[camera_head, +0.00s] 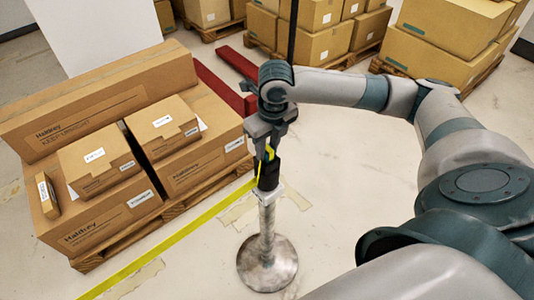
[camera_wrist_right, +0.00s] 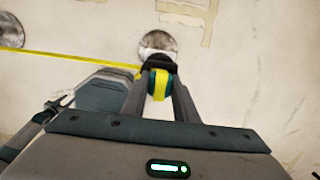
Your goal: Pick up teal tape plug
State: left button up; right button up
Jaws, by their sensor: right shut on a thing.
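The teal tape plug (camera_wrist_right: 152,82), with yellow tape across its middle, sits between the fingers of my right gripper (camera_wrist_right: 159,88) in the right wrist view. In the head view my right gripper (camera_head: 268,143) points down over the black head (camera_head: 268,176) of a metal post (camera_head: 267,220). It is shut on the plug, and only a bit of yellow shows between the fingers there. I cannot tell whether the plug still touches the post head. My left gripper is not in view.
A yellow tape (camera_head: 190,228) stretches from the post head toward the lower left. Cartons on a wooden pallet (camera_head: 172,213) stand to the left. A red pallet jack (camera_head: 218,88) and more stacked cartons (camera_head: 320,44) are behind. The floor around the round post base (camera_head: 267,265) is mostly clear.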

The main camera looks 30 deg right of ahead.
aim_at(267, 148)
jog(key=shift+r+b, duration=0.3)
jog(key=shift+r, duration=0.4)
notch_tip(267, 148, up, 2)
jog(key=shift+w+r+b, duration=0.1)
jog(key=shift+r+b, duration=0.05)
jog(key=shift+b, duration=0.25)
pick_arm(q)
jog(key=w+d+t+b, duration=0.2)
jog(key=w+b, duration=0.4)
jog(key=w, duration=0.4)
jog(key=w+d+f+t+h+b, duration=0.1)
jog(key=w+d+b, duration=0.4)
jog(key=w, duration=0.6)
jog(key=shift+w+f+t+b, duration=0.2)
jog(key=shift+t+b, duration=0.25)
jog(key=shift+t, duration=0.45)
pick_arm(e)
jog(key=s+r, duration=0.7)
jog(key=s, duration=0.4)
jog(key=shift+s+a+r, duration=0.15)
jog(key=shift+s, duration=0.25)
